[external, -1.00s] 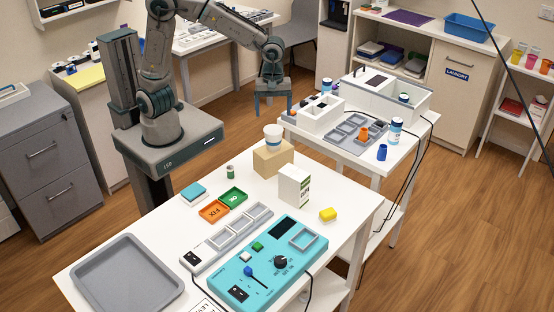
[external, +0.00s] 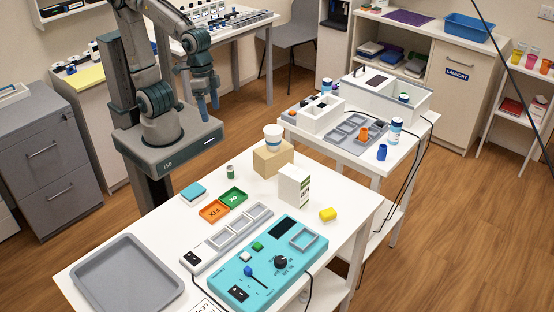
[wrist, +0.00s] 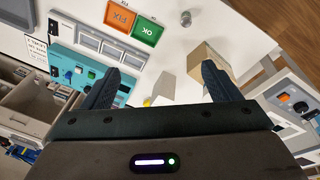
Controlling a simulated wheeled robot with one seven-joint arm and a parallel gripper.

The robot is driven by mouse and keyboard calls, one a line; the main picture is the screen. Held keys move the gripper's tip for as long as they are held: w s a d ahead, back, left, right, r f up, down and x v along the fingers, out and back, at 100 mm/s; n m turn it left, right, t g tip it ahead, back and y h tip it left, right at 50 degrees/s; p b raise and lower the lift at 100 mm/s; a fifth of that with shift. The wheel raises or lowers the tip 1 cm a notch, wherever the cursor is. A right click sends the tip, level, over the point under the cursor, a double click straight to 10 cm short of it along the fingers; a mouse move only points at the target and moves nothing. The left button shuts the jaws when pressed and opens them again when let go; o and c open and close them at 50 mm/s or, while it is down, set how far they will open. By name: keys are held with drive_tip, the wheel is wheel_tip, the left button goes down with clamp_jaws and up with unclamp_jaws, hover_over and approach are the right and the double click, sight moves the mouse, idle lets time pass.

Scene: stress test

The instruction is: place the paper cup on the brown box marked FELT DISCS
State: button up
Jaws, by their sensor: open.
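No marking on the box can be read from here. My gripper (external: 208,103) is open and empty, held in the air to the left of the cup and well apart from it. In the wrist view my gripper (wrist: 160,82) shows two spread fingers with nothing held between them. The brown box (wrist: 206,58) is partly behind the right finger there, and I cannot make out the cup.
A white carton (external: 294,186) stands close in front of the brown box. A grey tray (external: 127,277) lies at front left.

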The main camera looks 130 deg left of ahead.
drive_tip(key=s+d+m, duration=0.1)
drive_tip(key=m, duration=0.1)
drive_tip(key=s+d+m, duration=0.1)
drive_tip(key=m, duration=0.1)
drive_tip(key=s+d+m, duration=0.1)
drive_tip(key=s+m, duration=0.1)
drive_tip(key=shift+s+d+f+t, duration=0.1)
drive_tip(key=shift+d+f+t, duration=0.05)
drive_tip(key=shift+f+t, duration=0.25)
